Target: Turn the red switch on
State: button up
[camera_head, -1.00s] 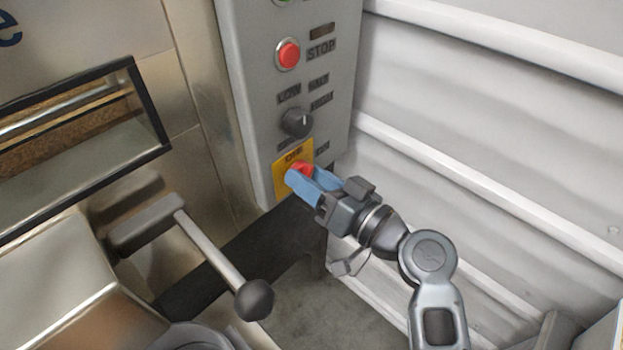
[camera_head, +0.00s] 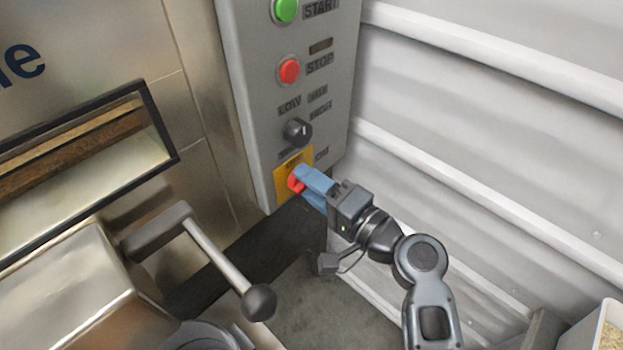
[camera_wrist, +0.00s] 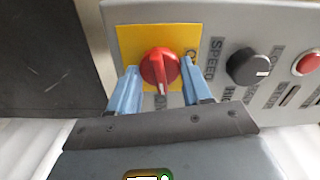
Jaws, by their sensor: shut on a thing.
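The red switch (camera_head: 295,183) is a rotary knob on a yellow plate (camera_head: 281,178), low on the grey control panel. My gripper (camera_head: 304,185) is at the switch, with its blue fingers reaching it from the right. In the wrist view, the red switch (camera_wrist: 158,68) lies between the two blue fingers of my gripper (camera_wrist: 160,78), one on each side. My gripper is shut on it. The knob's ridge points down in that view, toward partly hidden lettering on the yellow plate (camera_wrist: 130,40).
A black speed knob (camera_head: 297,132), a red stop button (camera_head: 288,70) and a green start button (camera_head: 285,10) sit above the switch. A lever with a black ball (camera_head: 259,302) stands left of my arm. A ribbed white wall (camera_head: 480,150) is at the right.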

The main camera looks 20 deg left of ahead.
jog(key=shift+d+m+p, duration=0.1)
jog(key=shift+m+p, duration=0.2)
jog(key=shift+m, duration=0.6)
jog(key=shift+f, duration=0.1)
jog(key=o, duration=1)
jog(key=shift+o, duration=0.2)
jog(key=v, duration=0.7)
jog(key=shift+d, duration=0.35)
jog(key=shift+s, duration=0.1)
